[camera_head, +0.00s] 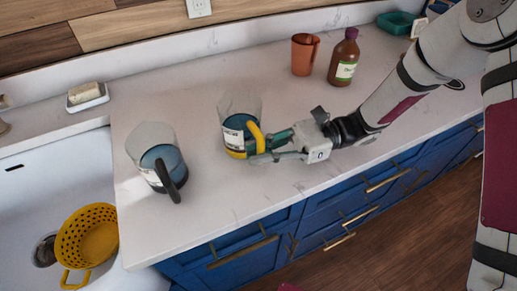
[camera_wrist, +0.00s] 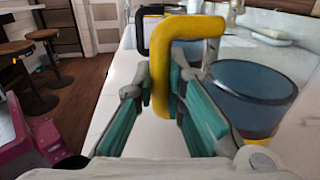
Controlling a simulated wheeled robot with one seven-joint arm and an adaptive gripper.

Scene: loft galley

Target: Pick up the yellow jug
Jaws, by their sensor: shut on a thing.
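The yellow jug is clear, with a yellow handle and base, a white label and dark blue contents. Its body (camera_head: 238,125) is at the middle of the counter, upright, and its handle (camera_head: 254,138) faces my gripper (camera_head: 264,147). My gripper reaches in from the right and is shut on the handle. In the wrist view, the yellow handle (camera_wrist: 165,75) stands between the two teal finger pads of my gripper (camera_wrist: 165,100), with the jug's body (camera_wrist: 250,88) to the right. I cannot tell whether its base touches the counter.
A similar jug with a black handle (camera_head: 158,162) stands to the left, near the sink (camera_head: 30,195), which holds a yellow colander (camera_head: 88,235). An orange-brown cup (camera_head: 303,55) and a brown bottle (camera_head: 344,58) stand at the back right. The counter (camera_head: 200,215) in front is clear.

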